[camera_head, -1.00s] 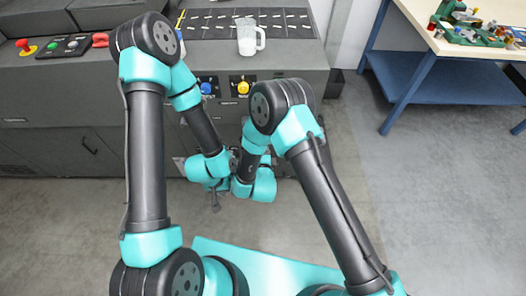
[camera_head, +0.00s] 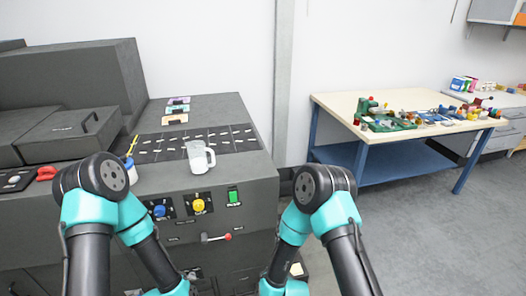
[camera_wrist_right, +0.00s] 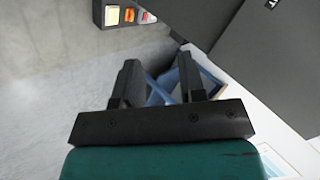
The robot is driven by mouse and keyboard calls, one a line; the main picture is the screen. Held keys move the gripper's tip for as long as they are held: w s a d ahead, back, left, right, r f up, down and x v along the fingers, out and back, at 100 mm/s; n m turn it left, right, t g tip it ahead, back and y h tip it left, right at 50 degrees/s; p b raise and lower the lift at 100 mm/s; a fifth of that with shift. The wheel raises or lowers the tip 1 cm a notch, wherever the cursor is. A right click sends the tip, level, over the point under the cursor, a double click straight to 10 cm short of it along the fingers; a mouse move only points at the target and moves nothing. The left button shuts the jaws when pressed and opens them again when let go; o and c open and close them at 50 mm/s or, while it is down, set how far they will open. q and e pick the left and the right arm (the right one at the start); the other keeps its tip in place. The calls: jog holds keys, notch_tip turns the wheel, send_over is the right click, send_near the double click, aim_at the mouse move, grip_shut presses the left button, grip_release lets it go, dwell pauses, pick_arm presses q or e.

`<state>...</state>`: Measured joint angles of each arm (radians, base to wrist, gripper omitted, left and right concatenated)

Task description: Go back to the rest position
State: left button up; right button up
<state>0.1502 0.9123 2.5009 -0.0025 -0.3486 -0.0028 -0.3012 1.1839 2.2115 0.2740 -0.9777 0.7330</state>
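In the head view both my arms rise from the bottom edge, bend at the elbow and fold downward in front of the grey machine (camera_head: 215,110). The left forearm runs out of the picture at the bottom, so my left gripper is hidden. The right forearm also leaves at the bottom. In the right wrist view my right gripper (camera_wrist_right: 157,75) has its two dark fingers spread apart with nothing between them. Grey floor (camera_wrist_right: 50,80) and blue metalwork show beyond the fingers.
A workbench (camera_head: 345,104) with colourful parts stands at the right. Open floor (camera_head: 440,245) lies before the bench.

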jog(key=s+d+n+g+y, duration=0.1)
jog(key=s+d+n+g, duration=0.6)
jog(key=s+d, duration=0.9)
jog(key=shift+s+d+r+g, duration=0.3)
jog(key=shift+d+g, duration=0.1)
jog(key=shift+d, duration=0.45)
